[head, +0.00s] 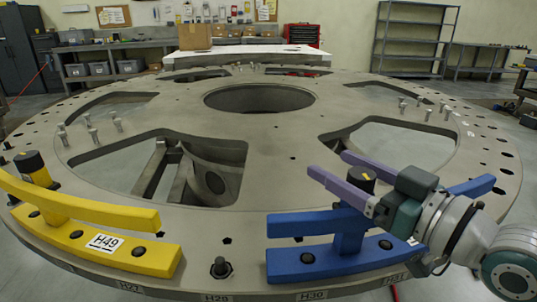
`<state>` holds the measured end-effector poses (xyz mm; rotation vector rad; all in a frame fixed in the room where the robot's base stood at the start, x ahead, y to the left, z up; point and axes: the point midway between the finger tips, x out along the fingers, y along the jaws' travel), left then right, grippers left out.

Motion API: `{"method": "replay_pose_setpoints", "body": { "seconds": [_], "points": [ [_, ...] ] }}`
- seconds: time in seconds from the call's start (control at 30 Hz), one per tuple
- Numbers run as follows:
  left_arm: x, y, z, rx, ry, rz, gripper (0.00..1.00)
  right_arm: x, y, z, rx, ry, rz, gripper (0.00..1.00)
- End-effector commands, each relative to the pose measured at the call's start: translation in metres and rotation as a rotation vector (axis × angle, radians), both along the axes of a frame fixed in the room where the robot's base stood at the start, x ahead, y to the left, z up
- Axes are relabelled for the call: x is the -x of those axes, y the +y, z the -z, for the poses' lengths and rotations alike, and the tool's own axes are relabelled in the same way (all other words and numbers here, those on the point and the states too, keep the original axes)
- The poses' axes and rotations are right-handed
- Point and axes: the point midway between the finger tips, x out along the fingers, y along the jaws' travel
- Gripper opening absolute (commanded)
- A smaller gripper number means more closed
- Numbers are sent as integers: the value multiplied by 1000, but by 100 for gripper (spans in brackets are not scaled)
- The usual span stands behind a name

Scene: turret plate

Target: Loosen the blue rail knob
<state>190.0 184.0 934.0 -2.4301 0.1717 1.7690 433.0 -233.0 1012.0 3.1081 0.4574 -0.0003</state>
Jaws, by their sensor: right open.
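The blue rail (330,262) is bolted near the front right edge of the large round metal plate (290,160). Its black knob (361,176) has a small yellow mark on top and stands on a blue post. My right gripper (329,163) comes in from the right with two purple fingers, open. The knob shows between the fingers, nearer the palm than the tips; the near finger hides its lower part. I cannot tell whether either finger touches it. My left gripper is not in view.
A yellow rail (90,245) with its own black knob (30,163) sits at the front left. Several upright pins and a dark bolt (220,268) stand on the plate. The plate has large openings and a central hole (260,98). Shelves and benches stand far behind.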

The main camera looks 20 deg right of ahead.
Motion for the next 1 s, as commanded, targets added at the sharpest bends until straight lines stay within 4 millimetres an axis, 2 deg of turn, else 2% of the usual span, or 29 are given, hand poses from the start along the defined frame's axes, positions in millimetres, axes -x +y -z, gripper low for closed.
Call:
{"method": "replay_pose_setpoints", "body": {
  "seconds": [0.27, 0.7, 0.83, 1.0],
  "points": [
    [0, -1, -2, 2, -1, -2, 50, 9, -3, 0, 1, 2, 0, 77],
    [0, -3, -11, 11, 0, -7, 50, 79, -24, 1, 1, 5, 0, 77],
    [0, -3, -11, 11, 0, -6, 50, 91, -27, 0, 0, 2, 0, 77],
    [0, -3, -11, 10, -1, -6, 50, 95, -29, -1, 0, -1, 0, 77]
  ]
}}
